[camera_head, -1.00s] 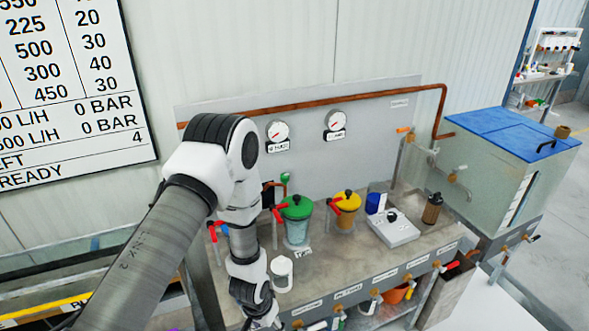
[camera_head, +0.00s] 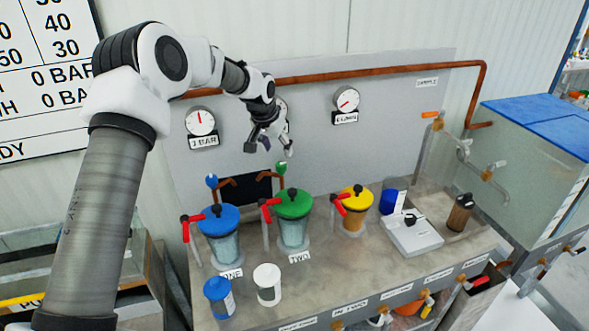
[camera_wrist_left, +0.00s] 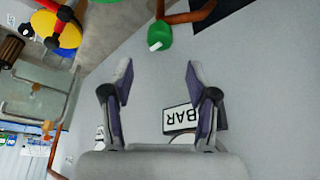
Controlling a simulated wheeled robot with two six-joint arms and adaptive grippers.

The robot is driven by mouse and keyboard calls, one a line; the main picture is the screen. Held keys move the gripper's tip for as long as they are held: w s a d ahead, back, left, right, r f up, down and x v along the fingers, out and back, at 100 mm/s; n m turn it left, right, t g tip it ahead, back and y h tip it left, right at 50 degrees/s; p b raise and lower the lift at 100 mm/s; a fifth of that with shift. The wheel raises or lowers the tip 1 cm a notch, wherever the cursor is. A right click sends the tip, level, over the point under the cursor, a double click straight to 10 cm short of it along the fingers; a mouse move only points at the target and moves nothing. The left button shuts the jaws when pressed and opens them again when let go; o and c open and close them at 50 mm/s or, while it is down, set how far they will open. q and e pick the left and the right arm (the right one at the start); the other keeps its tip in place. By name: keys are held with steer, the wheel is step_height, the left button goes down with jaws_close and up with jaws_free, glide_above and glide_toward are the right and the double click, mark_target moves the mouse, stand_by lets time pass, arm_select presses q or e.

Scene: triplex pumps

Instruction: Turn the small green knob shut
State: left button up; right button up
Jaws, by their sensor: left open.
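The small green knob (camera_head: 281,168) sits on a copper pipe fitting on the grey back panel, above the green-lidded filter (camera_head: 293,204). It also shows in the left wrist view as a green knob (camera_wrist_left: 159,36) with a small white mark, beyond the fingertips. My left gripper (camera_head: 269,149) is in front of the panel, a little above the knob in the head view, with fingers pointing down. In the left wrist view its fingers (camera_wrist_left: 157,72) are spread and empty, apart from the knob. My right gripper is not in view.
A small blue knob (camera_head: 211,181) is left of the green one. Blue-lidded (camera_head: 217,219) and yellow-lidded (camera_head: 357,198) filters with red-handled valves stand on the bench. Pressure gauges (camera_head: 200,122) and a copper pipe (camera_head: 400,71) are on the panel. A white cup (camera_head: 267,277) stands in front.

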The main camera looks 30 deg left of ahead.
mark_target(281, 164)
arm_select(q)
steer(key=shift+s+d+f+p, duration=0.1)
steer(key=shift+s+f+p, duration=0.1)
steer(key=shift+f+p, duration=0.35)
steer(key=shift+s+f+p, duration=0.2)
steer(key=shift+f+p, duration=0.2)
steer(key=shift+f, duration=0.1)
steer(key=x, duration=0.2)
steer(key=w+x, duration=0.1)
steer(key=x, duration=0.2)
steer(key=shift+r+p, duration=0.2)
steer(key=shift+p, duration=0.1)
steer(key=shift+s+r, duration=0.2)
steer(key=shift+s, duration=0.05)
steer(key=shift+s+r, duration=0.15)
steer(key=shift+s, duration=0.05)
steer(key=shift+c, duration=1.1)
jaws_close()
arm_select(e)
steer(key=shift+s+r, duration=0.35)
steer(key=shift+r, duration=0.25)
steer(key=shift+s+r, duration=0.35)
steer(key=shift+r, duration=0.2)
